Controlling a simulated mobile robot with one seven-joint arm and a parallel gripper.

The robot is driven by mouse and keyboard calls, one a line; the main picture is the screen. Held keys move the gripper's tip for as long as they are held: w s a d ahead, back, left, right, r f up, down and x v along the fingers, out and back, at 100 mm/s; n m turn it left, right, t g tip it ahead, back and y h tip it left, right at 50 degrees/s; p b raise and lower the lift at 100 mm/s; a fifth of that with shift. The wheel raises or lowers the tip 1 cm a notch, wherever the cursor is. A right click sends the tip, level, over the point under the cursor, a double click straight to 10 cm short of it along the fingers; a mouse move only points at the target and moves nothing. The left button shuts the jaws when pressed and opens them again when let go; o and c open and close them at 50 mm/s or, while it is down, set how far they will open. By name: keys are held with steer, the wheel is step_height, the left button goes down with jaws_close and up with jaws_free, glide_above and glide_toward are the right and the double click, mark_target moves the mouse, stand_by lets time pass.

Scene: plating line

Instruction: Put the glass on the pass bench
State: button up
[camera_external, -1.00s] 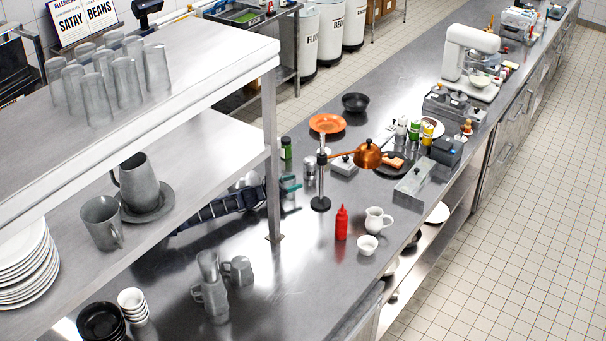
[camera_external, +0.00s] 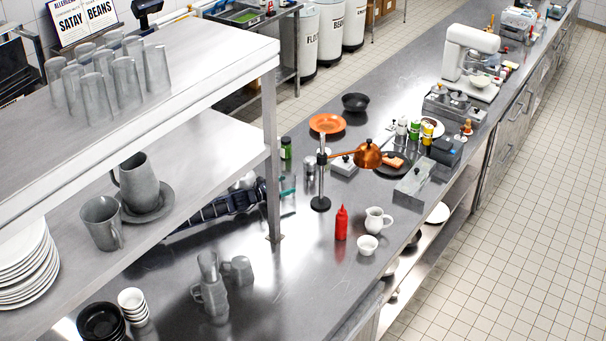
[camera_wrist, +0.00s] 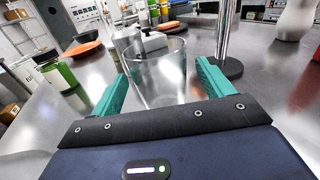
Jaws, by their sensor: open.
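A clear, empty glass (camera_wrist: 163,78) stands upright in the wrist view, between the two teal fingers of my gripper (camera_wrist: 160,88). The fingers are apart, one on each side of the glass; I cannot tell whether either touches it. In the external view my gripper (camera_external: 286,186) is low over the steel bench (camera_external: 310,260), partly hidden by the shelf post. The glass between the fingers is hard to make out there. Several other glasses (camera_external: 125,80) stand on the top shelf at the left.
A copper lamp (camera_external: 368,155) on a dark-based pole stands close to my gripper's right. A green jar (camera_external: 286,148), an orange plate (camera_external: 327,123) and a red bottle (camera_external: 341,222) are around it. The shelf post (camera_external: 271,160) stands close in front. Bare bench lies nearer the camera.

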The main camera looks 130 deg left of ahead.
mark_target(282, 186)
steer(key=shift+v, duration=1.85)
